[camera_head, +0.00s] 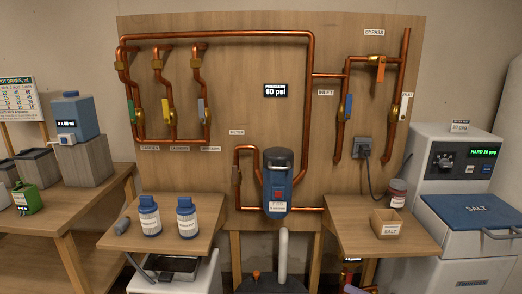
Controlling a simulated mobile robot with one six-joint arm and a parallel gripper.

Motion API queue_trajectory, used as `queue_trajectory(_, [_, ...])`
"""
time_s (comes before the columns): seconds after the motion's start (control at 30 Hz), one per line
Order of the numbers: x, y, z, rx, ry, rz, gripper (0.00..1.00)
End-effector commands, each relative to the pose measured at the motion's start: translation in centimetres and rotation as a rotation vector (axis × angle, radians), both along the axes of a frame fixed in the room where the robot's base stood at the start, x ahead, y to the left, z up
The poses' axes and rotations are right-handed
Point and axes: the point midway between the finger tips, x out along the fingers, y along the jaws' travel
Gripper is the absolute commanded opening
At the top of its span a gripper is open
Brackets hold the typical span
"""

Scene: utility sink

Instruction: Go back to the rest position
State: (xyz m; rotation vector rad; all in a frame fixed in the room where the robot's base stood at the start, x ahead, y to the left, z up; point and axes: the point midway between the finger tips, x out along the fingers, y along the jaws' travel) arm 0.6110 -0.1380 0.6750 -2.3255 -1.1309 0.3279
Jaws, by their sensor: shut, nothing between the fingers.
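My gripper is not in view in the head view, and no part that I can be sure is my arm shows. The rest position itself cannot be seen as a thing. In front of me a wooden panel (240,110) carries copper pipes with coloured valve handles. A blue filter housing (278,180) hangs at its lower middle. A gauge display (289,90) on the panel reads 60 psi.
A left shelf (205,237) holds two blue-capped bottles and a grey cylinder. A right shelf (352,238) holds a small wooden box (384,222) and a jar (397,193). A white softener (440,150) with a blue salt lid stands right. A wooden bench (60,210) stands left.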

Motion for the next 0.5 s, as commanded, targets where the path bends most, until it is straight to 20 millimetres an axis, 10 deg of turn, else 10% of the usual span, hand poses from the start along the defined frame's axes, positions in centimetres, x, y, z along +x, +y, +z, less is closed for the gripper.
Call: queue_trajectory(0.5, [-5.0,17.7,-9.6,-0.110,0.428,0.332,0.00])
